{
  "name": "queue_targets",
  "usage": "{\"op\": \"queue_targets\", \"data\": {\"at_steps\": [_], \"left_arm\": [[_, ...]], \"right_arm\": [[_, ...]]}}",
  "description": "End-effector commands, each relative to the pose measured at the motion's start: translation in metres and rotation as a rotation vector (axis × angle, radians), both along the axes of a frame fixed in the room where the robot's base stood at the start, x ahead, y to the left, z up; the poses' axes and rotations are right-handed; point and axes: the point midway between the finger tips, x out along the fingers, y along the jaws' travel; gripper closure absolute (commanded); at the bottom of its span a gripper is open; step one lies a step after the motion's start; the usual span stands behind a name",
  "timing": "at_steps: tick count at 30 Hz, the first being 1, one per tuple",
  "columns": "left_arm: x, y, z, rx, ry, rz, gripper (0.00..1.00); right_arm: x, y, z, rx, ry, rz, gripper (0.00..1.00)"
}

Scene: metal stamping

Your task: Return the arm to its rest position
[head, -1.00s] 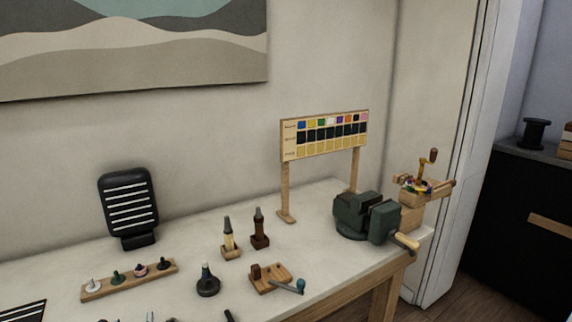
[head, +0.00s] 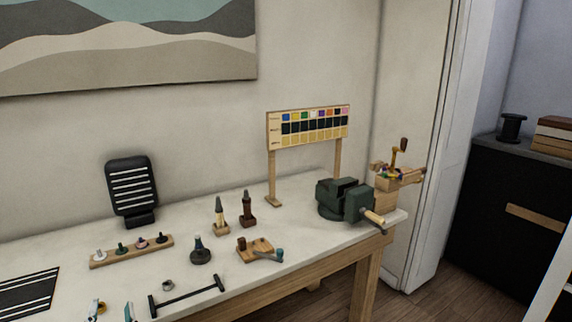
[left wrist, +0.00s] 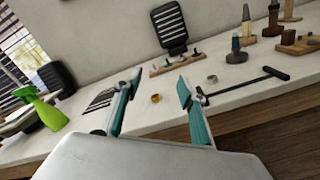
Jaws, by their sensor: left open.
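My left gripper (head: 113,311) shows only as two teal-and-white fingertips at the bottom edge of the head view, low on the left. In the left wrist view my left gripper (left wrist: 158,90) has its two teal fingers spread wide apart, with nothing held between them. A small gold ring (left wrist: 155,98) appears in the gap, on the white bench top (left wrist: 240,84) beyond the fingers. The rest of my left arm is out of the head view. My right gripper is in neither view.
A black T-handled bar (head: 190,295) and a small grey ring (head: 168,285) lie near the gripper. A stamp rack (head: 130,252), black striped mat (head: 25,292), small wooden crank block (head: 257,250), and green vise (head: 345,200) stand on the bench. A green spray bottle (left wrist: 47,112) is left.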

Motion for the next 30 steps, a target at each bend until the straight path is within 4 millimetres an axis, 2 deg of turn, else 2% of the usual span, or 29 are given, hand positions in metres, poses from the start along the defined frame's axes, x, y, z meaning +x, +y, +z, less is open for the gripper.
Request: {"op": "queue_targets", "data": {"at_steps": [2, 5, 8, 10, 11, 14, 15, 17, 18, 21, 24, 27, 30], "left_arm": [[-0.004, -0.007, 0.009, 0.218, 0.010, -0.024, 0.59], [-0.008, -0.030, 0.017, 0.549, 0.036, -0.079, 0.59], [-0.013, -0.067, 0.009, 0.906, 0.084, -0.160, 0.59], [-0.017, -0.097, -0.008, 1.151, 0.128, -0.233, 0.59], [-0.020, -0.109, -0.019, 1.257, 0.150, -0.267, 0.59], [-0.033, -0.148, -0.068, 1.604, 0.232, -0.401, 0.59], [-0.040, -0.160, -0.091, 1.741, 0.266, -0.460, 0.59], [-0.054, -0.174, -0.129, 1.929, 0.320, -0.550, 0.59], [-0.064, -0.179, -0.153, 2.046, 0.354, -0.611, 0.59], [-0.090, -0.183, -0.210, 2.302, 0.436, -0.756, 0.59], [-0.116, -0.178, -0.255, 2.500, 0.505, -0.880, 0.59], [-0.134, -0.169, -0.283, 2.632, 0.553, -0.968, 0.59], [-0.144, -0.163, -0.297, 2.704, 0.581, -1.018, 0.59]], "right_arm": [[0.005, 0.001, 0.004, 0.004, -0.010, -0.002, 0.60], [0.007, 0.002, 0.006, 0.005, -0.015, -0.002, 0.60], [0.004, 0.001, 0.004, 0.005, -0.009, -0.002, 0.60], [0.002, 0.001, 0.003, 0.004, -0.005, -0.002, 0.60], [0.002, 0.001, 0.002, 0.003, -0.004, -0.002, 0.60], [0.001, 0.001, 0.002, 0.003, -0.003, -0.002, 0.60], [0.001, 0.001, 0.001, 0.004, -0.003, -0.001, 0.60], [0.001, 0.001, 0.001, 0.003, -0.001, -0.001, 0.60], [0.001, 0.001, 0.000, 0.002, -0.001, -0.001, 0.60], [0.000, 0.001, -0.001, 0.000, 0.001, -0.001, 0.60], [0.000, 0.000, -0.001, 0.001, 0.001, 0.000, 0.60], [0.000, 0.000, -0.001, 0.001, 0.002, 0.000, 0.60], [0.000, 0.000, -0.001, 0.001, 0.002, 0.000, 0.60]]}}
